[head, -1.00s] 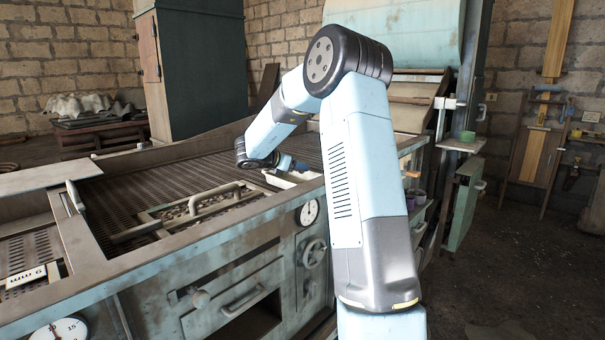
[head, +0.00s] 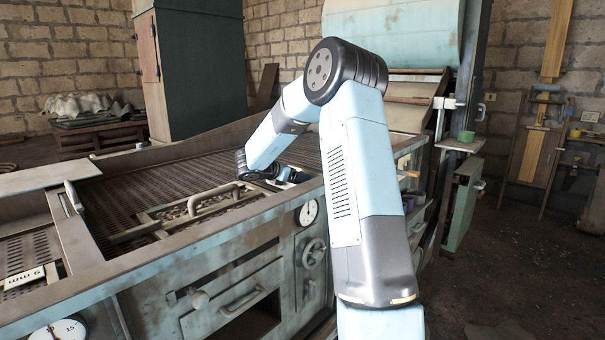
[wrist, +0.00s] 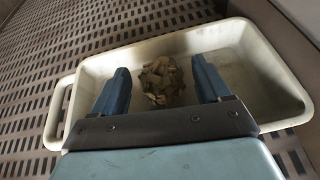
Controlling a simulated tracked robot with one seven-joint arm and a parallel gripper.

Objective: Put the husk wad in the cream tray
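The husk wad (wrist: 161,80) is a clump of brown flakes in the wrist view. It lies inside the cream tray (wrist: 75,128), at its middle, low against the tray floor. My gripper (wrist: 162,72) is over the tray with its two blue fingers spread on either side of the wad. Gaps show between the fingers and the wad. In the head view my gripper (head: 286,174) is low over the machine's deck, and the arm hides most of the tray there.
The tray sits on a slotted deck (wrist: 35,85) that shows around it. In the head view a grate with a handle (head: 205,201) lies to the left of my gripper. A gauge (head: 308,213) is on the machine's front.

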